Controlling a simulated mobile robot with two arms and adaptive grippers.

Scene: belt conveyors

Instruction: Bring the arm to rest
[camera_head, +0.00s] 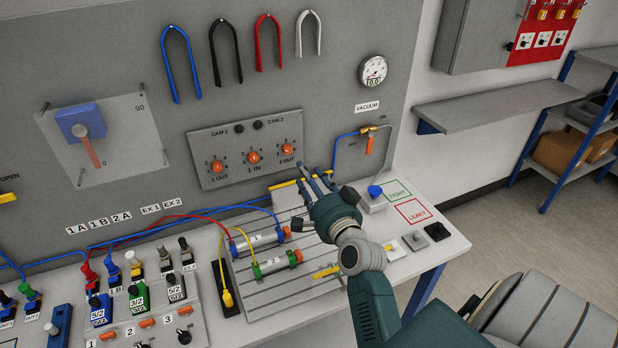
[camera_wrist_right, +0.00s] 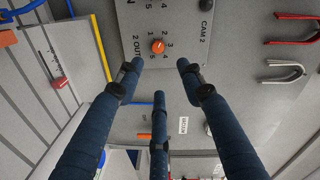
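My right arm (camera_head: 372,290) comes in from the lower right and reaches over the bench. My right gripper (camera_head: 316,182) has dark blue fingers spread apart above the back of the slotted plate, in front of the grey panel. In the right wrist view the gripper (camera_wrist_right: 160,72) is open, with nothing between its fingers. The fingers point toward the panel around the 2 OUT knob (camera_wrist_right: 158,46); they appear apart from it. My left gripper is not in view.
The slotted plate (camera_head: 290,285) carries two cylinders with hoses. A blue-topped button (camera_head: 375,191) and a switch with an orange lever (camera_head: 370,145) are near the gripper. Valve blocks (camera_head: 140,298) stand at the lower left. A grey shelf (camera_head: 495,108) juts out at right; floor there is open.

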